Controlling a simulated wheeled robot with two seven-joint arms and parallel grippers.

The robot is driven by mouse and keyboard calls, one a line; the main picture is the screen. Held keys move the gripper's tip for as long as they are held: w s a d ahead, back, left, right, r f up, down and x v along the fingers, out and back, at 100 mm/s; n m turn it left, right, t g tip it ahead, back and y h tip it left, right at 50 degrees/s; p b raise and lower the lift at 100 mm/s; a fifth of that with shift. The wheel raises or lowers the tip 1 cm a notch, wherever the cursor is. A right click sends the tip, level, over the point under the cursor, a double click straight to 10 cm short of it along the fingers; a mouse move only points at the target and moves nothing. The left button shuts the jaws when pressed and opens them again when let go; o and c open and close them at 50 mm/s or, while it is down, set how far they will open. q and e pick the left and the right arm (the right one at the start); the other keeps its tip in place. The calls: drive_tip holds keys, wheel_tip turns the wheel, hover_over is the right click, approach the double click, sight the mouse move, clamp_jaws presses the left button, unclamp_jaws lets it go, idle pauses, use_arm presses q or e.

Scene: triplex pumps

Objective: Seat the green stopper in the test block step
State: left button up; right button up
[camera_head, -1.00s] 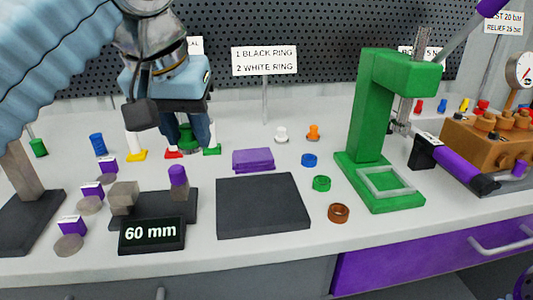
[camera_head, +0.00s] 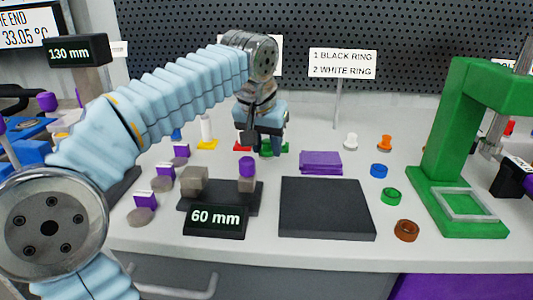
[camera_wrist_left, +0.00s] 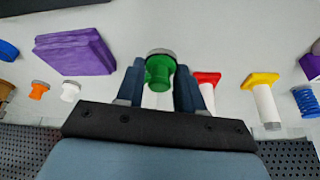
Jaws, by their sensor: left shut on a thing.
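My left gripper (camera_wrist_left: 159,85) is shut on the green stopper (camera_wrist_left: 158,72), which sits between its two dark blue fingers in the left wrist view. The stopper has a grey disc at its outer end. In the head view the same gripper (camera_head: 266,142) points down at the back of the bench, and its fingers largely hide the stopper. I cannot tell whether the stopper touches the bench. No test block can be made out in the views now. My right gripper is not in view.
Red (camera_wrist_left: 205,90) and yellow (camera_wrist_left: 262,98) flanged pieces stand beside the gripper. Purple slabs (camera_head: 321,161), a dark mat (camera_head: 327,208) and coloured rings lie to the right. A green press (camera_head: 460,150) stands farther right. A 60 mm display (camera_head: 215,219) is in front.

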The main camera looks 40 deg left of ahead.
use_arm(q)
drive_tip(key=shift+s+f, duration=0.1)
drive_tip(key=shift+f, duration=0.95)
